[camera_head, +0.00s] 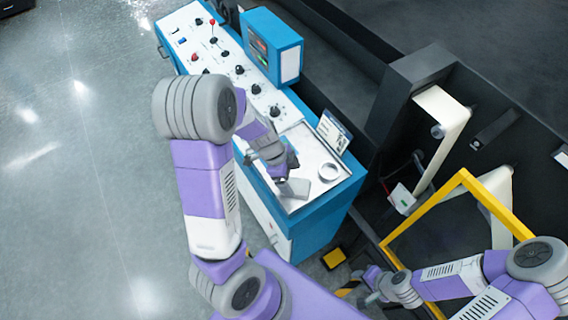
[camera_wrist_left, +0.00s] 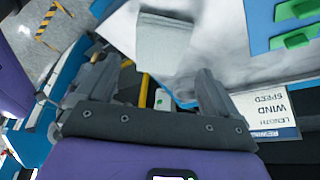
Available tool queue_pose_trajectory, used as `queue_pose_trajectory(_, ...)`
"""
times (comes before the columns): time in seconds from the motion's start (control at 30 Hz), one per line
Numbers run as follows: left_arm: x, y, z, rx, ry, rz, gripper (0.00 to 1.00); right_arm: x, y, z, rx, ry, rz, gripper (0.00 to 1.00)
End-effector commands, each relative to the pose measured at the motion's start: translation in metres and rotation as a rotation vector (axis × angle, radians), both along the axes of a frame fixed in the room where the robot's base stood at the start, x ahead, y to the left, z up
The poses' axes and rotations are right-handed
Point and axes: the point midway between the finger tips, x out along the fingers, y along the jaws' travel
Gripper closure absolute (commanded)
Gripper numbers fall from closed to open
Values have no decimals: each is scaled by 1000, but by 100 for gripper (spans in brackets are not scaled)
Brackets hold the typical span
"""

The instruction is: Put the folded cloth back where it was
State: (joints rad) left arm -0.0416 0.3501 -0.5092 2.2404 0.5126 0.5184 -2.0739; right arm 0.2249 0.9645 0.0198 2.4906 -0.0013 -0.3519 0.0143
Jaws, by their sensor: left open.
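A small grey folded cloth (camera_head: 296,188) lies at the front left edge of the white top at the near end of the blue console (camera_head: 322,222). It also shows in the left wrist view (camera_wrist_left: 165,36), flat and beyond my fingertips. My left gripper (camera_head: 281,172) is just above and beside the cloth in the head view. In the left wrist view its two fingers (camera_wrist_left: 152,82) are spread apart with nothing between them. My right gripper (camera_head: 370,285) is low at the bottom right, away from the cloth; its jaws are too small to read.
Knobs and a blue screen box (camera_head: 272,45) fill the far part. A yellow frame (camera_head: 452,188) and dark rollers stand at right; open floor lies left.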

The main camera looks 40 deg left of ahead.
Motion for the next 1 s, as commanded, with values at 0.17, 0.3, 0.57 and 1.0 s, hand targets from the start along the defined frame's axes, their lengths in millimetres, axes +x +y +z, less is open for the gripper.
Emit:
queue_pose_trajectory(0.17, -5, 15, 39, 1, -6, 2, 5, 0, 0, 8, 0, 0, 0, 63)
queue_pose_trajectory(0.3, -9, 23, 60, 1, -5, 2, 5, 0, 0, 11, 0, 0, 0, 63)
queue_pose_trajectory(0.57, -12, 29, 75, 0, 2, 1, 5, 0, 0, 11, 0, 0, 0, 63)
queue_pose_trajectory(1.0, -12, 29, 75, 0, 2, 1, 5, 0, 0, 11, 0, 0, 0, 63)
